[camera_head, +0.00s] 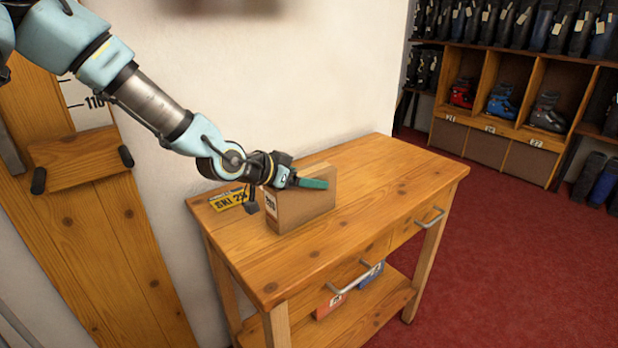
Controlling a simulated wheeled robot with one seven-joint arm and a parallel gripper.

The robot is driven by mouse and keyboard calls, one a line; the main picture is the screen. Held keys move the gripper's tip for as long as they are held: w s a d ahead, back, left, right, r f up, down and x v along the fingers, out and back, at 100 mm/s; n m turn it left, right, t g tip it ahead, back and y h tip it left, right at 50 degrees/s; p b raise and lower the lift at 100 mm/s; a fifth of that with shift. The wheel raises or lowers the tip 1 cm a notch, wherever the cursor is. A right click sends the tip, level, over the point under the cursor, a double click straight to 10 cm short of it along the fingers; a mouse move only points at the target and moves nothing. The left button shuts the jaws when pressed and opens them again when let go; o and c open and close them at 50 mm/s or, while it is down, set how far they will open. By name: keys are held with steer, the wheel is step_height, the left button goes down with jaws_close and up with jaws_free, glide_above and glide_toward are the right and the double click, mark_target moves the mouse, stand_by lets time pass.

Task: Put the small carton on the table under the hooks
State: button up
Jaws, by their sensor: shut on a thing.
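The small brown carton (302,208) stands upright on the wooden table (355,240), near its left back part by the wall. A white label shows on its left end. My gripper (310,183) reaches in from the upper left and is shut on the upper part of the carton. One greenish finger lies across the near face; the other finger is hidden behind the carton. The carton's bottom looks to be at the tabletop, but I cannot tell whether it touches. No hooks can be made out; a dark blurred shape (225,5) is on the wall at the top edge.
A yellow sign (229,199) lies on the table left of the carton. The tabletop to the right is clear. A lower shelf (350,318) holds red and blue items. Boot racks (490,130) stand at the back right.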

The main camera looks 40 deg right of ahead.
steer(key=shift+f, duration=0.15)
steer(key=o, duration=1.6)
steer(key=shift+c, duration=0.2)
steer(key=shift+w+a+r, duration=0.1)
steer(key=shift+a+r, duration=0.05)
steer(key=shift+r, duration=0.1)
steer(key=v, duration=1.1)
steer(key=shift+a+r, duration=0.15)
steer(key=shift+a, duration=0.15)
